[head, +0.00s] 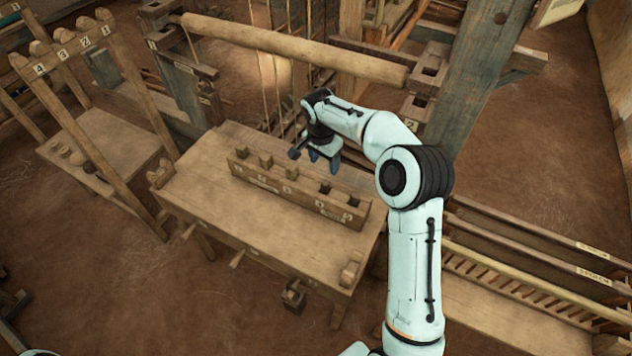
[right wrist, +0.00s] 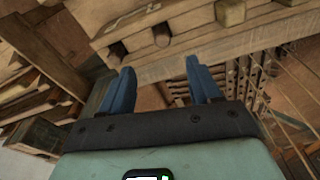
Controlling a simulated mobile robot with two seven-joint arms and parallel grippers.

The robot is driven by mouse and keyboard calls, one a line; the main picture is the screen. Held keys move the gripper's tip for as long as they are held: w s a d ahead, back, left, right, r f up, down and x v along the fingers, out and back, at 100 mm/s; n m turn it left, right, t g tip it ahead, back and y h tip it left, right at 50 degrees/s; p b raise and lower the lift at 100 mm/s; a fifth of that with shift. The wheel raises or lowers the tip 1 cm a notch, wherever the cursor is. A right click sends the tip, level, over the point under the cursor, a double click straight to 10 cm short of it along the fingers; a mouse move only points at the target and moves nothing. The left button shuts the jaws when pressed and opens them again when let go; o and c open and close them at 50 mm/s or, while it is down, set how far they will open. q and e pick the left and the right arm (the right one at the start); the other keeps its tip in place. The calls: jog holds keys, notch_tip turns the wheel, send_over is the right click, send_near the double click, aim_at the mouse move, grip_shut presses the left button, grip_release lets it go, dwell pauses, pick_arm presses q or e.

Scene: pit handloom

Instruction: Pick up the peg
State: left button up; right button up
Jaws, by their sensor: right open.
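A long wooden block (head: 262,181) with a row of numbered holes lies on the wooden table. Three short pegs stand in its left part: a left peg (head: 242,151), a middle peg (head: 266,159) and a right peg (head: 292,173). The two holes to the right look dark and empty. My right gripper (head: 324,161) is behind the block, above the table's far side. In the right wrist view its blue fingers (right wrist: 160,85) are apart with nothing between them. A peg (right wrist: 230,12) shows there at the top, beyond the fingertips. My left gripper is out of view.
The table (head: 215,218) has free top in front of the block. A thick round beam (head: 300,50) runs behind my right gripper, with hanging cords nearby. A numbered post rack (head: 70,65) stands left, and slatted frames (head: 530,285) lie right.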

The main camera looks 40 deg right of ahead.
send_over(325, 182)
jog(key=s, duration=0.1)
jog(key=f, duration=0.6)
jog(key=shift+s+a+f, duration=0.1)
jog(key=shift+a+f, duration=0.1)
jog(key=shift+a, duration=0.15)
jog(key=shift+w+d+f+p, duration=0.15)
jog(key=shift+w+f, duration=0.1)
jog(key=shift+f, duration=0.8)
jog(key=shift+w+d+f+p, duration=0.1)
jog(key=shift+w+f+p, duration=0.1)
jog(key=shift+f, duration=0.8)
jog(key=shift+w+d+f+p, duration=0.15)
jog(key=shift+w+f, duration=0.1)
jog(key=shift+f, duration=0.8)
jog(key=shift+s, duration=0.1)
jog(key=c, duration=1.1)
